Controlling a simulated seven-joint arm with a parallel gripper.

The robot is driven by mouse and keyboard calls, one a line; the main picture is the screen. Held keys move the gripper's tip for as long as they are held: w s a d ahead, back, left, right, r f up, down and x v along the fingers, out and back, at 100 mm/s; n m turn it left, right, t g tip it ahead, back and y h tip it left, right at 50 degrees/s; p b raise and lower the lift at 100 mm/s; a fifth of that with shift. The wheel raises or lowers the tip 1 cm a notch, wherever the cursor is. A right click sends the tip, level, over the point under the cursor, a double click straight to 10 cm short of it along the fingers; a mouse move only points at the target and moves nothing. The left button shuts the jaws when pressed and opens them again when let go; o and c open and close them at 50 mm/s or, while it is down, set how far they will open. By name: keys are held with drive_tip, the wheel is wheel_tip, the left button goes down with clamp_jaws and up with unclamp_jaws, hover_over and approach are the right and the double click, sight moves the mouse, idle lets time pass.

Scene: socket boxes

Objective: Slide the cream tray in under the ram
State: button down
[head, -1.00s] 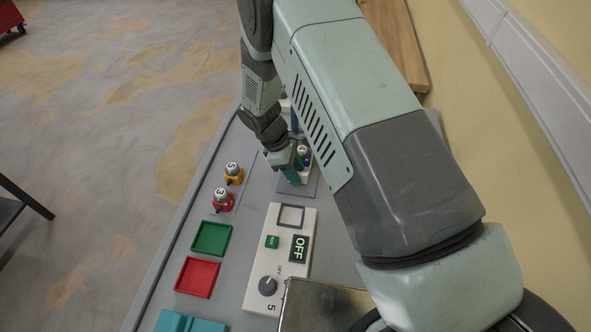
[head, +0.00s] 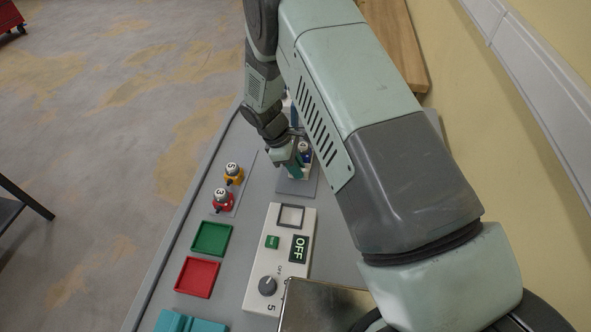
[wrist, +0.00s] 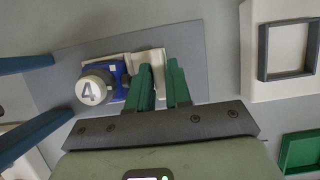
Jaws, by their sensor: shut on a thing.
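The cream tray (wrist: 115,57) lies on a grey plate (wrist: 72,62) in the wrist view. A blue piece with a white knob marked 4 (wrist: 93,91) sits on it. My gripper (wrist: 162,72) has green fingers, shut on the tray's end beside the blue piece. In the head view my gripper (head: 297,170) is low over the grey plate, and the blue piece (head: 304,150) shows just beside it. Blue bars (wrist: 32,135) at the left of the wrist view may belong to the press. The ram cannot be made out; my arm covers much of that area.
A control box (head: 281,252) with an OFF display and dial stands nearer. Yellow (head: 233,174) and red (head: 222,200) knobbed pieces stand left, above green (head: 211,238) and red (head: 197,277) trays. A metal box (head: 325,306) is at the front.

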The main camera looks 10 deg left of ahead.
sight(300, 149)
drive_tip(key=w, duration=0.6)
drive_tip(key=shift+w, duration=0.4)
drive_tip(key=shift+f, duration=0.1)
drive_tip(key=c, duration=1.3)
unclamp_jaws()
drive_tip(key=shift+s, duration=0.1)
drive_tip(key=shift+o, duration=0.9)
drive_tip(key=v, duration=1.1)
